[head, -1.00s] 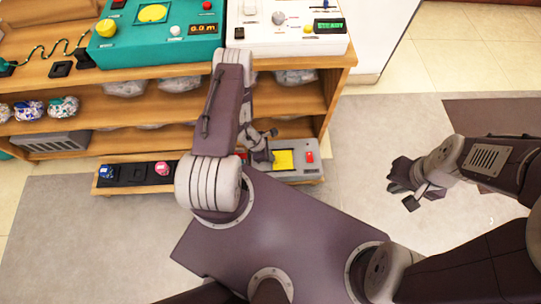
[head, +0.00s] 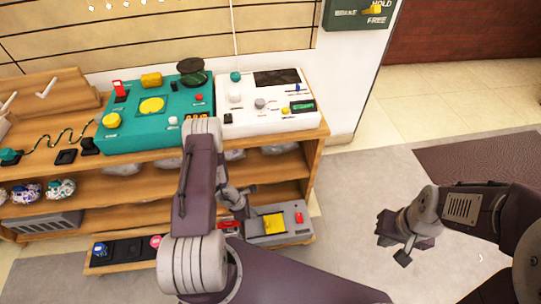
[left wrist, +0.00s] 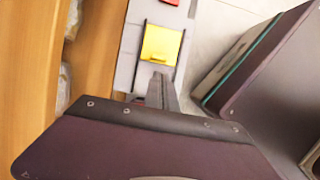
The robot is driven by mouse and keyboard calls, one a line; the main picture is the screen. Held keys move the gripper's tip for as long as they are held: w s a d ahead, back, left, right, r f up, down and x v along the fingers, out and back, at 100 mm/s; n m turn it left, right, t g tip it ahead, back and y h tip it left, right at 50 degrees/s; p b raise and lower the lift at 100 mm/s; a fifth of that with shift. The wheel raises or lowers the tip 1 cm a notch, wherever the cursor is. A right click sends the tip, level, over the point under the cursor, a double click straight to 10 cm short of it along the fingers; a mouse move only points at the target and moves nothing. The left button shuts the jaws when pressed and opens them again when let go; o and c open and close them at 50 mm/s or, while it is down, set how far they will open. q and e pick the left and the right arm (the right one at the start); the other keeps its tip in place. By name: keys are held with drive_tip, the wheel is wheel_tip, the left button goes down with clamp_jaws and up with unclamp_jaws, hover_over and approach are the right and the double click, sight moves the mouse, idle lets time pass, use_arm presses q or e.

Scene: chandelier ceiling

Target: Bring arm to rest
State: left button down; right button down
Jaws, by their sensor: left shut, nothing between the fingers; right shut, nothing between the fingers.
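My left arm folds up and back down in front of the shelf unit. In the head view its gripper (head: 240,199) hangs beside the lower shelf, left of and above a grey box with a yellow panel (head: 274,222). In the left wrist view the gripper's fingers (left wrist: 161,88) are together with nothing between them, and the yellow panel (left wrist: 160,44) lies just beyond them. My right gripper (head: 404,243) is at the right over the grey floor, shut and empty, apart from the furniture. My left arm partly hides its gripper in the head view.
A wooden shelf unit (head: 285,181) carries a teal panel box (head: 152,124) and a white panel box (head: 265,105) on top. Patterned round items (head: 60,189) and a grey slotted crate (head: 42,224) sit on its shelves.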

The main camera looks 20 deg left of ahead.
use_arm(q)
drive_tip(key=shift+r, duration=0.1)
drive_tip(key=w+d+r+m+g, duration=0.1)
drive_tip(key=d+r+m, duration=0.3)
drive_tip(key=r, duration=0.5)
drive_tip(key=d+r+m, duration=0.3)
drive_tip(key=r+m, duration=0.4)
drive_tip(key=r, duration=0.1)
drive_tip(key=s+a+r+m+y, duration=0.1)
drive_tip(key=s+r+m+y, duration=0.1)
drive_tip(key=s+r+m, duration=0.35)
drive_tip(key=s+r+m+y, duration=0.2)
drive_tip(key=s+r+m, duration=0.1)
drive_tip(key=r+m, duration=0.5)
wheel_tip(320, 180, up, 30)
drive_tip(key=p, duration=2.9)
drive_tip(key=shift+n, duration=0.35)
drive_tip(key=shift+a, duration=0.1)
